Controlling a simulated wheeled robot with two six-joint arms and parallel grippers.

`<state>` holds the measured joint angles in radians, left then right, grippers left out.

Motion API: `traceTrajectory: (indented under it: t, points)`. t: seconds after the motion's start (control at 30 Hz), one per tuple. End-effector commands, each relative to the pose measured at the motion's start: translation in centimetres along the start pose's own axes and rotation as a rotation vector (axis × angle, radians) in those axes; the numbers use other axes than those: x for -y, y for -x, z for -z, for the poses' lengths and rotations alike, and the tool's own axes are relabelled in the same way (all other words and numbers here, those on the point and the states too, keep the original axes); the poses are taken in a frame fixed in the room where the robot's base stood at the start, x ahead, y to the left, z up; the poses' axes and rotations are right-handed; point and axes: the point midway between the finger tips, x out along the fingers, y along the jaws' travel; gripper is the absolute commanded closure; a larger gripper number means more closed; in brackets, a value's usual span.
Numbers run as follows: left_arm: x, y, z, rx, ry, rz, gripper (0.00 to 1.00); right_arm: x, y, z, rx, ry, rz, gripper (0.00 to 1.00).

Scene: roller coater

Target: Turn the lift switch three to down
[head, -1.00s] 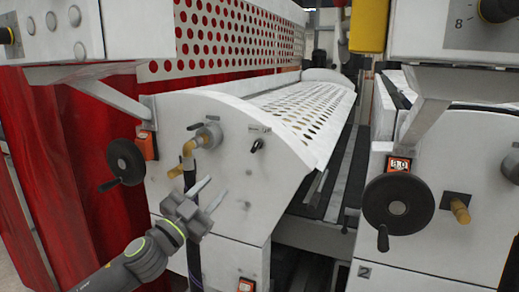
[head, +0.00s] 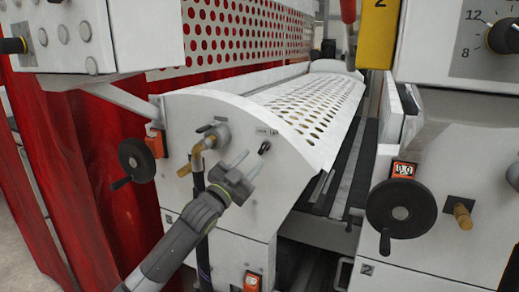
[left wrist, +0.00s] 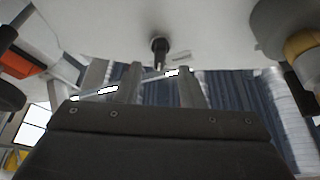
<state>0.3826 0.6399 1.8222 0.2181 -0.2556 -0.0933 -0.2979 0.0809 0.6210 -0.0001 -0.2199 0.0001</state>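The lift switch (head: 264,147) is a small black knob on the white end panel of the perforated-cover roller unit, just below a small label plate. In the left wrist view the switch (left wrist: 159,48) shows at top centre, beyond and roughly between my fingertips. My left gripper (head: 246,162) is just below and left of the switch in the head view, apart from it as far as I can see. Its two fingers (left wrist: 159,82) are spread with nothing between them. The exact way the knob points is too small to tell. My right gripper is not in view.
A brass elbow pipe with a grey valve (head: 207,145) and black hose is close left of my left gripper. A black handwheel (head: 136,160) is farther left. Another handwheel (head: 400,208) and a brass fitting (head: 461,212) are on the right machine. The perforated cover (head: 315,105) slopes behind.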

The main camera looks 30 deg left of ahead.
Motion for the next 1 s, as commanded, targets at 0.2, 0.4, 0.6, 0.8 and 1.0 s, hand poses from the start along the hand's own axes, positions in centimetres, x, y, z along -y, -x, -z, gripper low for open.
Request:
traceTrajectory:
  t: [0.2,0.4,0.6,0.8,1.0]
  points:
    - [0.1,-3.0,0.1,-0.001,0.002,0.001,0.65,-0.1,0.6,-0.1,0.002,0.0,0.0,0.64]
    - [0.0,-4.4,0.1,-0.001,0.001,0.0,0.65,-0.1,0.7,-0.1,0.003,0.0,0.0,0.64]
    - [0.0,-4.7,0.0,-0.001,-0.002,0.0,0.65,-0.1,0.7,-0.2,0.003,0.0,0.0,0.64]
    - [0.0,-4.7,0.0,-0.001,-0.002,0.0,0.71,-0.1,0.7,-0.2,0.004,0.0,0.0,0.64]
    - [0.0,-4.7,0.0,-0.001,-0.002,0.0,0.97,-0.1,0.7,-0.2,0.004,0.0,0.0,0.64]
